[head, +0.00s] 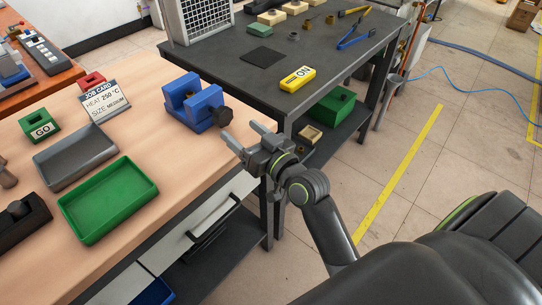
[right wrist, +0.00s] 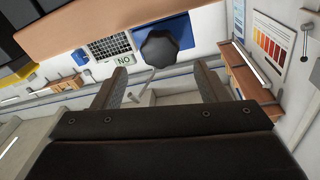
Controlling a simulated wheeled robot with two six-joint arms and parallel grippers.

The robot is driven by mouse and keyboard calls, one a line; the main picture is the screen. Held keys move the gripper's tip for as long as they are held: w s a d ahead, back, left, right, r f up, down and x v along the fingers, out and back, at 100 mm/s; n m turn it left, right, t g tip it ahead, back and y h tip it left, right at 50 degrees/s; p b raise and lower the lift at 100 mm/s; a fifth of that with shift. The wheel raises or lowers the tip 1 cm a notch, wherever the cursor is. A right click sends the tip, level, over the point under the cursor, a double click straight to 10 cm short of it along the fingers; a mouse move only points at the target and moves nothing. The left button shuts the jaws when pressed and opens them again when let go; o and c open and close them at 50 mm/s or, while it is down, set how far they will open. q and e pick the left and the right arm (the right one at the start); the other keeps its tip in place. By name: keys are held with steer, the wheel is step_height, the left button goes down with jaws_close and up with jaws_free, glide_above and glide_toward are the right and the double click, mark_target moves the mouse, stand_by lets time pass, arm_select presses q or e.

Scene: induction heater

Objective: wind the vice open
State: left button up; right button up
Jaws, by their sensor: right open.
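The blue vice (head: 193,103) stands near the right edge of the wooden bench, with a gap showing between its two jaws. Its black knob (head: 222,116) faces the right side, toward my right gripper. My right gripper (head: 246,138) is open and empty, just beyond the bench edge and a short way from the knob. In the right wrist view the dark knob (right wrist: 158,46) lies ahead of and between the open fingers (right wrist: 162,82), with a gap left to it. The blue vice body (right wrist: 180,28) shows behind it. My left gripper is not in view.
A job card (head: 104,101), a green GO block (head: 40,127), a grey tray (head: 76,158) and a green tray (head: 108,200) lie on the bench. A dark table (head: 262,85) with a yellow ON block (head: 298,78) stands behind my right gripper.

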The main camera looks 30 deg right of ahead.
steer(key=b+v, duration=0.1)
steer(key=v, duration=0.8)
steer(key=shift+s+d, duration=0.1)
steer(key=w+d+f+m+g+h+p, duration=0.1)
steer(key=d+f+g, duration=0.1)
steer(key=f, duration=0.7)
steer(key=w+d+f+g+h+p, duration=0.1)
steer(key=w+d+f+g+h, duration=0.1)
steer(key=f, duration=0.6)
steer(key=s+d+f+g+h+p, duration=0.15)
steer(key=s+f, duration=0.25)
steer(key=f, duration=0.5)
steer(key=s+d+f+g+p, duration=0.1)
steer(key=s+f+g, duration=0.2)
steer(key=f, duration=0.6)
steer(key=s+f+g+p, duration=0.1)
steer(key=s+f+g, duration=0.1)
steer(key=s+f, duration=0.4)
steer(key=s+d+f+g+p, duration=0.1)
steer(key=s+f+g, duration=0.2)
steer(key=s, duration=1.1)
steer(key=s+d+f+g+p, duration=0.1)
steer(key=s+f+g, duration=0.2)
steer(key=s+f, duration=0.5)
steer(key=s+h, duration=0.1)
steer(key=s, duration=0.1)
steer(key=shift+s+f, duration=0.3)
steer(key=shift+s, duration=0.05)
